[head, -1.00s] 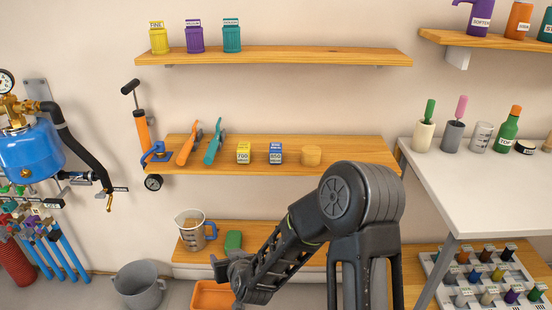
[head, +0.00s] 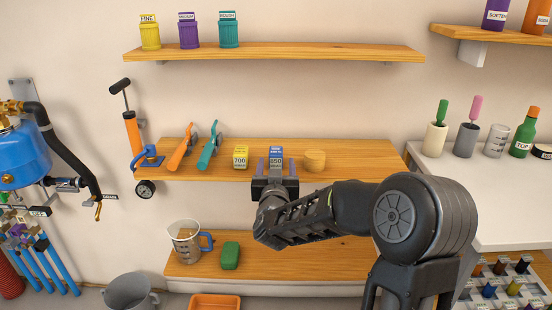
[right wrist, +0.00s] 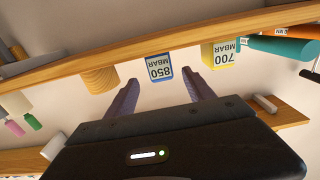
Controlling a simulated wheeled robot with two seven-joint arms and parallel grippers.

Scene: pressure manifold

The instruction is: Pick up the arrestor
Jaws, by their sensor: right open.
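No label reads "arrestor", so I cannot tell for sure which thing it is. A small blue-and-white block marked 850 MBAR (head: 276,154) stands on the middle wooden shelf; it also shows upside down in the right wrist view (right wrist: 158,69). A similar yellow block marked 700 (head: 240,157) stands to its left. My right gripper (head: 277,164) is open at the shelf's front edge, facing the blue block. In the right wrist view its fingertips (right wrist: 161,80) appear on either side of the blue block, which looks a little beyond them. My left gripper is out of view.
A round wooden piece (head: 314,160) stands right of the blue block. Orange (head: 181,148) and teal (head: 208,148) tools lie farther left on the middle shelf (head: 365,163). A shelf with canisters is above; a lower shelf holds a jug (head: 186,243) and green block (head: 230,255).

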